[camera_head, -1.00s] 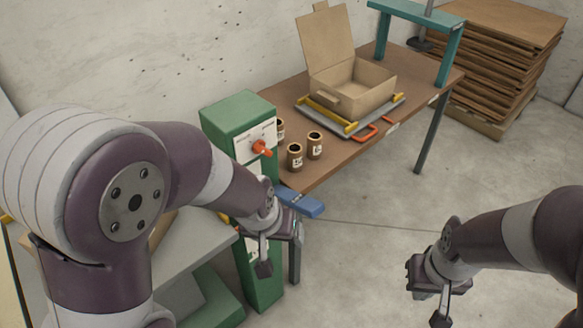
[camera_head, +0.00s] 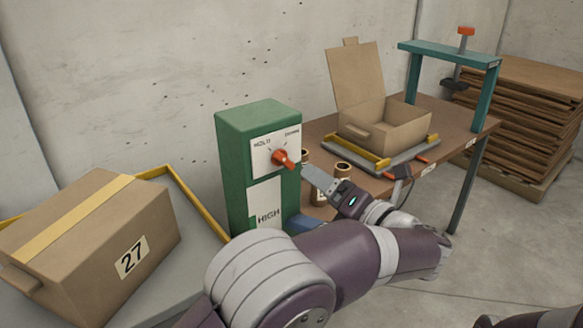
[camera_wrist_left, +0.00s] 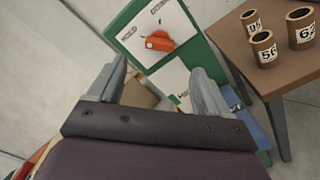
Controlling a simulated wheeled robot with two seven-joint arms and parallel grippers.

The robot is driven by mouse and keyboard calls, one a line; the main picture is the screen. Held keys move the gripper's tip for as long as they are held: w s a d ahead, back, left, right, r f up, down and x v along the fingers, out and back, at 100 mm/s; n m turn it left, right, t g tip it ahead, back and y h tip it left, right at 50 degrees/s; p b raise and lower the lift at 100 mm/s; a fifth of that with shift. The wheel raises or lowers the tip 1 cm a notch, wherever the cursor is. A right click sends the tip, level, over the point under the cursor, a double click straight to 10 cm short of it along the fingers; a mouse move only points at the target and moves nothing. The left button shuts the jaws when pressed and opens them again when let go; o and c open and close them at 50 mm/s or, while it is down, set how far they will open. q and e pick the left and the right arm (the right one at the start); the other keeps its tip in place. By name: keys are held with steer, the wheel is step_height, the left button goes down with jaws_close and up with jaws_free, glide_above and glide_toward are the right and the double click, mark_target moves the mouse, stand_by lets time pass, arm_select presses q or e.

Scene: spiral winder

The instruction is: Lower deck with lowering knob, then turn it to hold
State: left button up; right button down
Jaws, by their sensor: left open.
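A green control box (camera_head: 256,118) has a white dial panel with an orange knob (camera_head: 283,159), marked HOLD on the left; the right-hand mark is hard to read. A lower window reads HIGH. The knob also shows in the left wrist view (camera_wrist_left: 158,41). My left gripper (camera_head: 314,178) is just right of the knob in the head view. In the left wrist view its fingers (camera_wrist_left: 158,85) are spread and empty, with the knob beyond the gap, apart from them. The grey deck (camera_head: 203,223) with a yellow rail carries a carton marked 27 (camera_head: 92,245).
A brown table (camera_head: 455,130) right of the box holds an open carton (camera_head: 385,125) on a yellow-railed tray, a teal frame (camera_head: 448,58) and small labelled cylinders (camera_wrist_left: 263,48). Brown sheets (camera_head: 530,115) are stacked at the back right. A sliver of my right arm shows at the bottom edge.

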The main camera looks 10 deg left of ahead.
mark_target(290, 161)
arm_select(q)
steer(key=x, duration=1)
steer(key=shift+w+a, duration=0.1)
steer(key=c, duration=1)
